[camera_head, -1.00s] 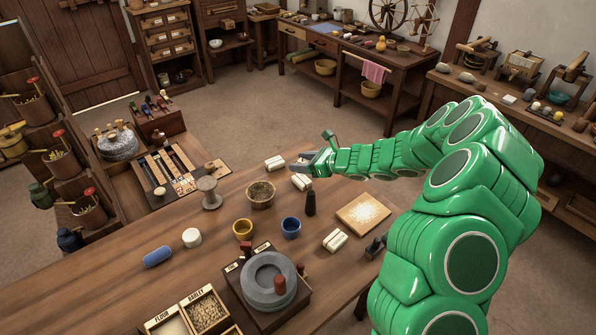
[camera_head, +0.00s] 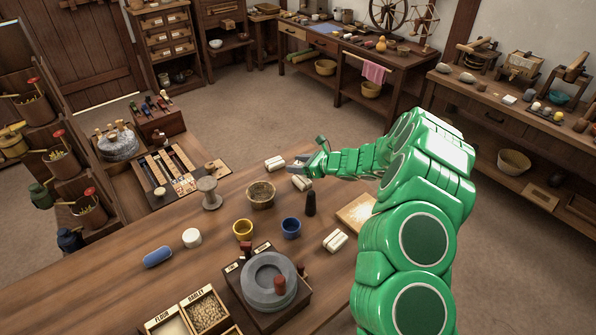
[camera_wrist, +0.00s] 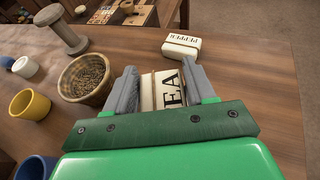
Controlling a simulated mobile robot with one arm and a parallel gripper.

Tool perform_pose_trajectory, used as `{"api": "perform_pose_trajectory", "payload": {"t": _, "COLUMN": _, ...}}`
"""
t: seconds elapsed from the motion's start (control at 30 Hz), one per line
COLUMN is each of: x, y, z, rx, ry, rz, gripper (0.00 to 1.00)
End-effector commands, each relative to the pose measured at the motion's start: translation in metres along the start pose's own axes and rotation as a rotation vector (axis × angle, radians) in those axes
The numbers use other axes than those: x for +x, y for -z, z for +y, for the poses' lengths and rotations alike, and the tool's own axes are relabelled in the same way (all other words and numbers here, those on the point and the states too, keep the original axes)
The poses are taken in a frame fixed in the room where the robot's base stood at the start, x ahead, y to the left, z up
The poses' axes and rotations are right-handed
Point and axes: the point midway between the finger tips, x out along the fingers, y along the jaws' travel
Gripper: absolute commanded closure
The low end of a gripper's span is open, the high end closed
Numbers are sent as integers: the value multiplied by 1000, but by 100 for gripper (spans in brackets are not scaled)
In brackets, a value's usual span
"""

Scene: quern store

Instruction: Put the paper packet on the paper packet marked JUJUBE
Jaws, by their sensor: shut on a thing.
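My gripper (camera_wrist: 158,70) is shut on a cream paper packet (camera_wrist: 163,92) with a dark band of letters, partly hidden, of which "EA" reads in the wrist view. In the head view my gripper (camera_head: 298,168) is at the far edge of the table, with this packet (camera_head: 303,183) at its fingers. I cannot tell whether it touches the table. A packet marked PEPPER (camera_wrist: 182,46) lies just beyond, also in the head view (camera_head: 274,163). Another cream packet (camera_head: 335,240) lies nearer, right of the blue cup; its label is unreadable. I cannot read JUJUBE anywhere.
A bowl of grain (camera_head: 261,195), yellow cup (camera_head: 243,229), blue cup (camera_head: 291,228) and dark upright bottle (camera_head: 311,204) stand nearby. A quern (camera_head: 269,283) is at the front, a light board (camera_head: 357,212) on the right, partly behind my arm.

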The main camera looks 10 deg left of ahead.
Motion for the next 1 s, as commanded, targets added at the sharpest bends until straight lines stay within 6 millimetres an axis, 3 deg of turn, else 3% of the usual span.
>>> {"api": "perform_pose_trajectory", "payload": {"t": 0.4, "x": 15, "y": 29, "z": -3, "rx": -1, "ry": 0, "rz": 1, "gripper": 75}}
{"api": "perform_pose_trajectory", "payload": {"t": 0.8, "x": 16, "y": 33, "z": -3, "rx": -2, "ry": 0, "rz": 0, "gripper": 75}}
{"api": "perform_pose_trajectory", "payload": {"t": 0.83, "x": 16, "y": 33, "z": -3, "rx": -2, "ry": 0, "rz": 0, "gripper": 44}}
{"api": "perform_pose_trajectory", "payload": {"t": 1.0, "x": 16, "y": 32, "z": -3, "rx": -2, "ry": 0, "rz": 0, "gripper": 20}}
